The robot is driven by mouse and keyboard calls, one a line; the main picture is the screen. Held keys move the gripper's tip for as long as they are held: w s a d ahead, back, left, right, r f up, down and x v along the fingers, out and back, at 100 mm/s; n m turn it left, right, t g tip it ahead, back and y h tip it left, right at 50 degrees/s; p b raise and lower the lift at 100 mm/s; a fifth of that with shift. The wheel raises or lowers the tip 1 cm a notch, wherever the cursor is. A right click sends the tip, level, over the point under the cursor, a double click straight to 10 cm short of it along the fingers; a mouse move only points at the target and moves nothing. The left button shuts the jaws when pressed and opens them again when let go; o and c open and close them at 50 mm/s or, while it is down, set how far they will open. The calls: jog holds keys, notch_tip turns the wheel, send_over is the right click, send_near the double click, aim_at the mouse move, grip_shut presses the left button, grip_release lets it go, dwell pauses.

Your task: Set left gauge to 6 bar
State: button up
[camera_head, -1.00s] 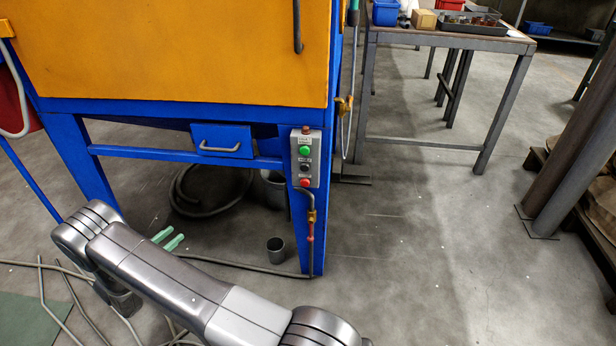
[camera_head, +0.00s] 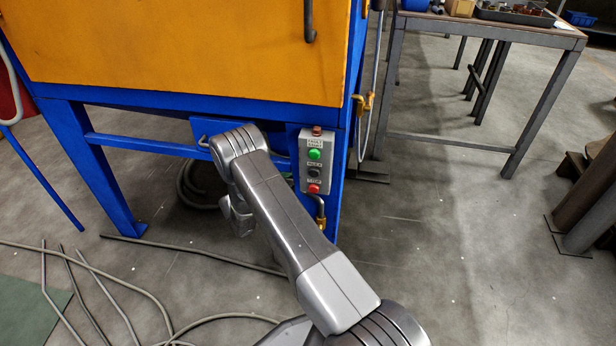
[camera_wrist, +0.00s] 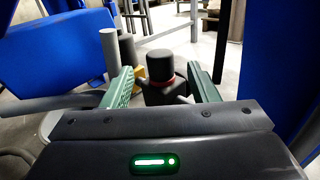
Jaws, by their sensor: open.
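In the wrist view a black round knob (camera_wrist: 160,66) with a red ring under it stands between the two green fingers of my gripper (camera_wrist: 160,80). The fingers are open, one on each side of the knob, with gaps showing. A second dark knob (camera_wrist: 127,49) and a yellow fitting (camera_wrist: 138,76) stand behind and to the left. No gauge face can be made out in either view. In the head view my arm's bent end is in front of the blaster's lower front, and the fingers are hidden.
The orange and blue blaster cabinet (camera_head: 180,50) fills the upper left. A control box (camera_head: 314,163) with green, black and red buttons is on its right leg, close beside my arm. A work table (camera_head: 485,32) stands at the back right.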

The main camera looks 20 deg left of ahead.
jog(key=b+x, duration=0.1)
jog(key=x, duration=0.5)
jog(key=shift+w+d, duration=0.1)
jog(key=shift+w, duration=0.1)
jog(key=c, duration=1)
